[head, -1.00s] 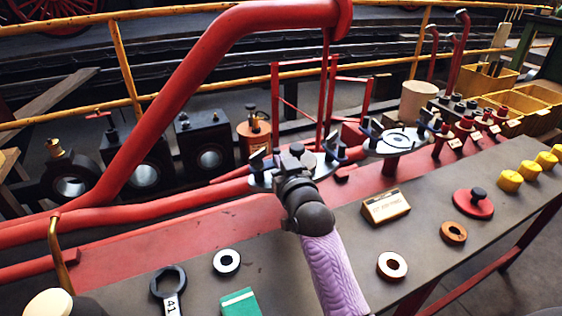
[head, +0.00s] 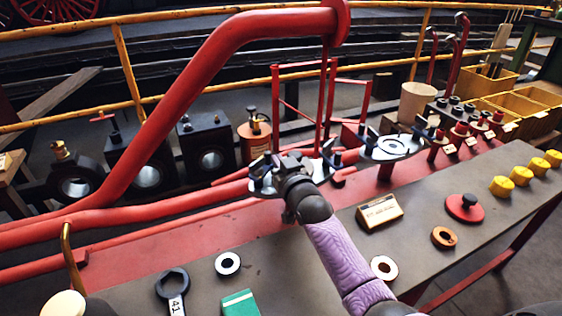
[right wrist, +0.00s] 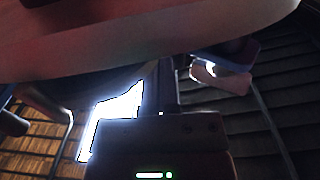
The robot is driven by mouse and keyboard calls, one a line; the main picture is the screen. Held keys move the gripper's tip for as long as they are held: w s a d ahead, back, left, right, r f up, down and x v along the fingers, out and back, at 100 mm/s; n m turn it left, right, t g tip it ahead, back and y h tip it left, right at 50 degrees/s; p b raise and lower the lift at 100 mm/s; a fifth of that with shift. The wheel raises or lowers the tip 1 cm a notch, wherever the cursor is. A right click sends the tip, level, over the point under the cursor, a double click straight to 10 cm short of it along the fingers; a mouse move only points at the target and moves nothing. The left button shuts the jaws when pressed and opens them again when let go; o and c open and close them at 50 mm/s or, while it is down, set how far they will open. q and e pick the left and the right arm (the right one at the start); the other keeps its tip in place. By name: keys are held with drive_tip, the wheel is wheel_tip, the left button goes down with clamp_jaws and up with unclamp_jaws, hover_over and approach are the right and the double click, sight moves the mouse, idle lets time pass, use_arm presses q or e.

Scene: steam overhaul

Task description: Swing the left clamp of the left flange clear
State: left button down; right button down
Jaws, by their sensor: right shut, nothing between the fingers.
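The left flange (head: 266,190) is a pale disc at the end of the red pipe on the bench. Its left clamp (head: 261,168) is a dark piece at the left rim, beside my right gripper. A right clamp (head: 335,160) stands at the other rim. My right gripper (head: 288,164) is shut and empty over the flange; it hides the flange's middle. I cannot tell whether it touches the left clamp. In the dark right wrist view, a finger (right wrist: 168,88) points up under a large pale-edged shape. My left gripper is not in view.
A second flange (head: 397,146) stands to the right. A thick red pipe (head: 185,90) rises over the left side. A box (head: 380,211), a ring spanner (head: 172,284), washers and a red lidded disc (head: 467,207) lie on the front bench.

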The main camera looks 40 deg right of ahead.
drive_tip(key=shift+w+d, duration=0.15)
drive_tip(key=shift+w, duration=0.5)
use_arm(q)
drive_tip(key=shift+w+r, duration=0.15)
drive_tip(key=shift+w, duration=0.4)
use_arm(e)
drive_tip(key=shift+w, duration=0.4)
use_arm(q)
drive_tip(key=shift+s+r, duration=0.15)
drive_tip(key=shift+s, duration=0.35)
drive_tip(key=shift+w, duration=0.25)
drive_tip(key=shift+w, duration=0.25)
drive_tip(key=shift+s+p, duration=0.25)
drive_tip(key=shift+p, duration=0.05)
